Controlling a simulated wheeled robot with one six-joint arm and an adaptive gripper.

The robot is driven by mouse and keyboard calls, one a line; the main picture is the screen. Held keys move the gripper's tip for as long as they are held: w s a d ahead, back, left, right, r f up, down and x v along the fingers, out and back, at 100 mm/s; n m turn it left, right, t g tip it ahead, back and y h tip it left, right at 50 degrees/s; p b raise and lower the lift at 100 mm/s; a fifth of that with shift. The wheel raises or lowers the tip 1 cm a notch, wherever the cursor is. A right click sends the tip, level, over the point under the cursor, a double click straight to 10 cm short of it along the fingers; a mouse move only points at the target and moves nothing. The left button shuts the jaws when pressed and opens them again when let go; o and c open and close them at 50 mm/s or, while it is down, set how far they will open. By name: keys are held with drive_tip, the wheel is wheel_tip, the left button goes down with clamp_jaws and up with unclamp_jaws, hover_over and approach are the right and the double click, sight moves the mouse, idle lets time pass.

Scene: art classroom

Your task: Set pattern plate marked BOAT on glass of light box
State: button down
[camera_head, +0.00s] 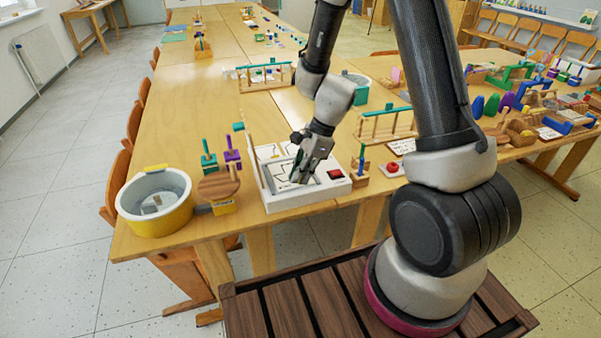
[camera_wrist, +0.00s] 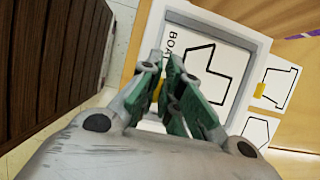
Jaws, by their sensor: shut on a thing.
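The white plate marked BOAT (camera_wrist: 205,62), with a black boat outline, shows in the wrist view inside the grey border of the light box (camera_wrist: 210,20). My gripper (camera_wrist: 165,88) is shut at the plate's edge by the lettering, with a bit of yellow tab between its green fingers. The fingers hide part of the plate. I cannot tell whether the plate touches the glass. In the head view, my gripper (camera_head: 301,178) is low over the white light box (camera_head: 285,202), which has a red button at its front right.
Two other outline plates (camera_wrist: 277,85) (camera_wrist: 257,130) lie beside the box. Wooden racks (camera_head: 265,78) stand behind.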

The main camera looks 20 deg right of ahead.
idle(0.3)
drive_tip(key=c, duration=1.5)
unclamp_jaws()
drive_tip(key=shift+c, duration=0.2)
drive_tip(key=shift+r, duration=0.1)
drive_tip(key=v, duration=1.2)
